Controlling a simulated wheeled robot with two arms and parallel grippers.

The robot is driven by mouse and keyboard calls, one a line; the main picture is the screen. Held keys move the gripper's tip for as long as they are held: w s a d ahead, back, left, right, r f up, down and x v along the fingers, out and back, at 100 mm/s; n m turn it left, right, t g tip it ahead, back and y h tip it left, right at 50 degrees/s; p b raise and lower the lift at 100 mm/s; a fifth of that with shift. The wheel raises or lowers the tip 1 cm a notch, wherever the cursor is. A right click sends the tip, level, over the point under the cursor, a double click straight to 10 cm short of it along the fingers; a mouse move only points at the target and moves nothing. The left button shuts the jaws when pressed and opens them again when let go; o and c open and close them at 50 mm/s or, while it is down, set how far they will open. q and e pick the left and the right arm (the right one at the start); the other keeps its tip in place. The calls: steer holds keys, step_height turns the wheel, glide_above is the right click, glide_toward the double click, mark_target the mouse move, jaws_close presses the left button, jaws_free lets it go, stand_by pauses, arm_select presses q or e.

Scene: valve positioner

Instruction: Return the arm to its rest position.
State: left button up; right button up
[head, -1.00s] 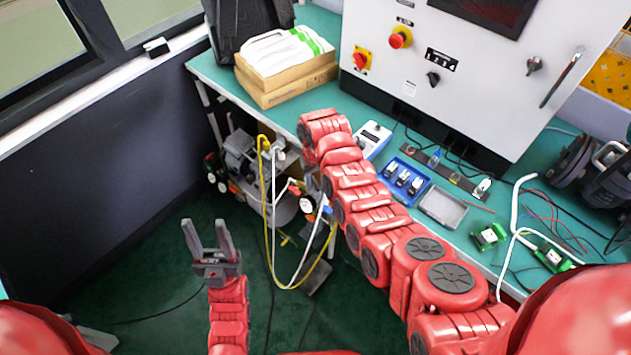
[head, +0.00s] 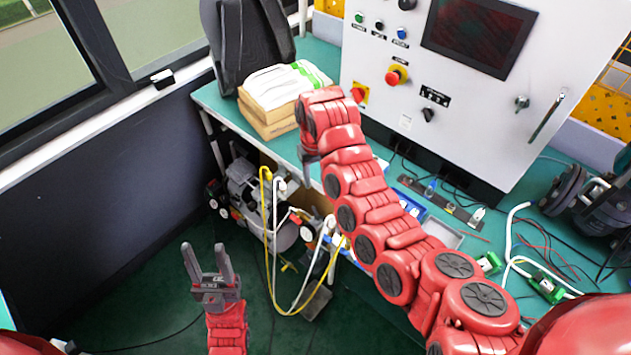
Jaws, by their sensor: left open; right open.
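My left gripper (head: 207,264) is at the lower left, above the dark green floor. Its two grey fingers point up and stand apart, with nothing between them. My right arm (head: 375,215), red and jointed, reaches from the lower right up over the front edge of the bench. Its wrist is bent down at the far end. Of the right gripper (head: 308,172), only a small grey part shows below the wrist, in front of the bench edge; the rest is hidden. I see nothing held in it.
The green bench (head: 322,60) carries a grey control cabinet (head: 440,90), cardboard boxes (head: 268,121) with a white pack, a blue tray (head: 411,207) partly behind my arm, and cables. A compressor-like machine (head: 248,195) with yellow and white hoses stands below. The floor at left is clear.

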steer(key=shift+r, duration=0.25)
stand_by(0.3)
